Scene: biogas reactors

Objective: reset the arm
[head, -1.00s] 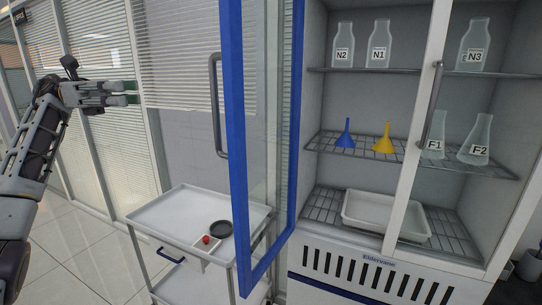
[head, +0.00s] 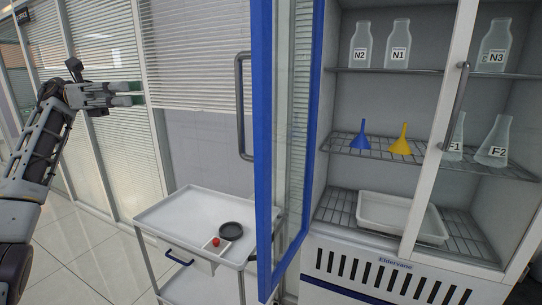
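My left arm comes in from the left edge. Its gripper (head: 131,93) is raised in front of the glass partition and blinds, pointing right. Its two fingers, with green at the tips, are apart with a gap between them, and nothing shows in it. It is well clear of the cabinet and the cart. My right arm and gripper are not in view.
A cabinet's blue-framed door (head: 264,165) stands open at centre. Inside are bottles, flasks, a blue funnel (head: 360,138), a yellow funnel (head: 401,141) and a white tray (head: 366,218). A white cart (head: 180,215) holds a black dish (head: 230,230) and a red ball (head: 215,242).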

